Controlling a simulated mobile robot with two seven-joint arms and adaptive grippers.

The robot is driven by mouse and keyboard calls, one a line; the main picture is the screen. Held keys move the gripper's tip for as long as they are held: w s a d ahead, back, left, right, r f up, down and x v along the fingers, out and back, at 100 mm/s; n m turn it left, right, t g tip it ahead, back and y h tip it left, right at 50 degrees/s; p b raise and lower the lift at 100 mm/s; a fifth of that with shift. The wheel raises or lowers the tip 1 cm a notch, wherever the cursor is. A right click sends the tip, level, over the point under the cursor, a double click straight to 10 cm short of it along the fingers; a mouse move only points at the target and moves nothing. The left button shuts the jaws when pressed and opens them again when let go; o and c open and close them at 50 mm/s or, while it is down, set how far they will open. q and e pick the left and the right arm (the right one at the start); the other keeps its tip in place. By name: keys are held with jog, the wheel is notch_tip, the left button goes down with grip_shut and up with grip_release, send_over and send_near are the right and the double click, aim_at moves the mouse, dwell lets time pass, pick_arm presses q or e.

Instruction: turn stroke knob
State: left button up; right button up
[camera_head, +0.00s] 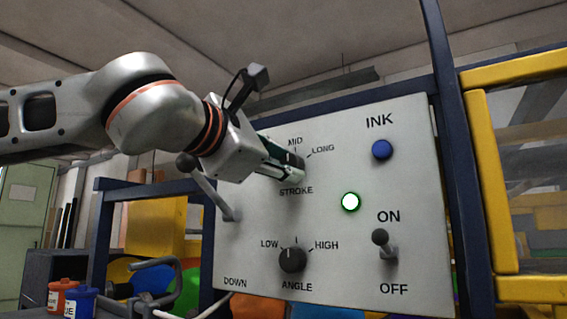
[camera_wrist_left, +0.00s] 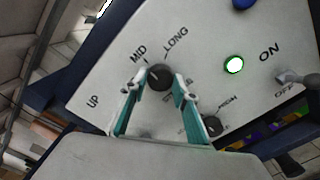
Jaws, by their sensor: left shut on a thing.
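The stroke knob (camera_wrist_left: 160,78) is a round dark knob on the pale control panel (camera_head: 335,230), with MID and LONG printed around it. My left gripper (camera_head: 292,170) reaches it from the left, and its fingers cover most of the knob in the head view. In the left wrist view my left gripper (camera_wrist_left: 160,86) has one fingertip on each side of the knob and is shut on it. The exact direction of the knob's pointer is hard to tell. My right gripper is not in view.
Below is the angle knob (camera_head: 292,259). A ball-ended lever (camera_head: 210,187) stands left, close under my left wrist. A blue ink button (camera_head: 382,150), a lit green-rimmed lamp (camera_head: 351,202) and an ON/OFF toggle (camera_head: 384,244) are on the right. Ink bottles (camera_head: 80,302) stand lower left.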

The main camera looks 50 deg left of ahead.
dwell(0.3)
pick_arm(q)
jog(key=o, duration=1.1)
jog(key=shift+s, duration=0.1)
jog(key=v, duration=1.1)
jog(key=shift+s, duration=0.35)
